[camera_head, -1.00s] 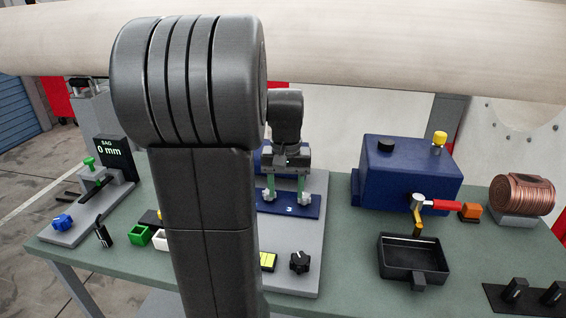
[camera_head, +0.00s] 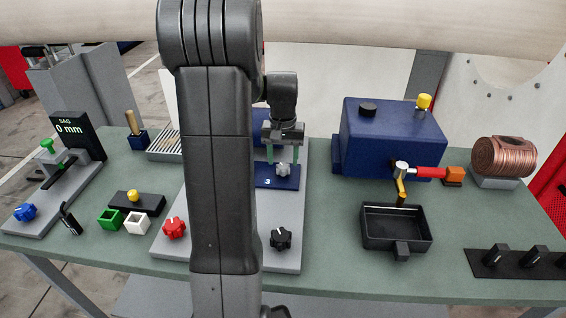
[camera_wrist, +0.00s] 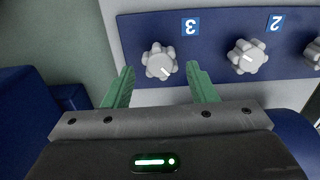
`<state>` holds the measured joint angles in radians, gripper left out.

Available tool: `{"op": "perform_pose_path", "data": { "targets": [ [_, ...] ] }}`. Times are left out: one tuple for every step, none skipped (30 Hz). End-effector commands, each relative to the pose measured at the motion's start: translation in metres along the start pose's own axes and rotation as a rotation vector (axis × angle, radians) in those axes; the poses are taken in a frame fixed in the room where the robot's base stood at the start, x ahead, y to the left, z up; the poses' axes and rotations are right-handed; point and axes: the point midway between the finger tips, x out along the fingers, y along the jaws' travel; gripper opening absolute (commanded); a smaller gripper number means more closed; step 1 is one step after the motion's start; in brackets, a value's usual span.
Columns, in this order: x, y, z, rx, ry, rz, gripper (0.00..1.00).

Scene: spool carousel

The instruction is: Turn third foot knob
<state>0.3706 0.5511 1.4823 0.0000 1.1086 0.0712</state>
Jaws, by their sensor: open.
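The third foot knob is a light grey lobed knob (camera_wrist: 158,63) beside the blue "3" label on a dark blue panel (camera_wrist: 225,15). In the head view the same knob (camera_head: 283,170) shows above the "3" on the panel (camera_head: 290,184). My gripper (camera_wrist: 160,67) is open, its two green fingers on either side of knob 3 with gaps visible at both sides. In the head view my gripper (camera_head: 283,163) points down at the panel. Whether the fingertips reach the knob's depth is unclear. My arm hides the panel's left part.
A second grey knob (camera_wrist: 247,57) stands next to the "2" label, close to the right finger. A black knob (camera_head: 281,238) and a red knob (camera_head: 175,228) sit on the grey base plate. A blue box (camera_head: 392,138) and black tray (camera_head: 385,240) stand to the right.

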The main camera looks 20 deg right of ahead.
Motion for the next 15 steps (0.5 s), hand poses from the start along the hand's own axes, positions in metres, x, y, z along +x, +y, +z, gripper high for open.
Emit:
{"op": "perform_pose_path", "data": {
  "targets": [
    [0.007, 0.000, 0.000, 0.000, -0.003, 0.000, 0.52],
    [0.011, 0.000, 0.000, 0.000, -0.003, 0.000, 0.52],
    [0.016, 0.000, 0.000, 0.000, -0.003, 0.000, 0.52],
    [0.018, 0.000, 0.000, 0.000, -0.002, 0.000, 0.52],
    [0.020, 0.000, 0.000, 0.000, -0.001, 0.000, 0.52],
    [0.023, 0.000, 0.000, 0.000, -0.001, 0.000, 0.52],
    [0.024, 0.000, 0.000, 0.000, -0.001, 0.000, 0.52],
    [0.025, 0.000, 0.000, 0.000, 0.000, 0.000, 0.52],
    [0.026, 0.000, 0.000, 0.000, 0.000, 0.000, 0.52],
    [0.027, 0.000, 0.000, 0.000, 0.001, 0.000, 0.52],
    [0.027, 0.000, 0.000, 0.000, 0.001, 0.000, 0.52],
    [0.027, 0.000, 0.000, 0.000, 0.001, 0.000, 0.52],
    [0.027, 0.000, 0.000, 0.000, 0.001, 0.000, 0.52],
    [0.027, 0.000, 0.000, 0.000, 0.001, 0.000, 0.52],
    [0.027, 0.000, 0.000, 0.000, 0.001, 0.000, 0.52]
  ]
}}
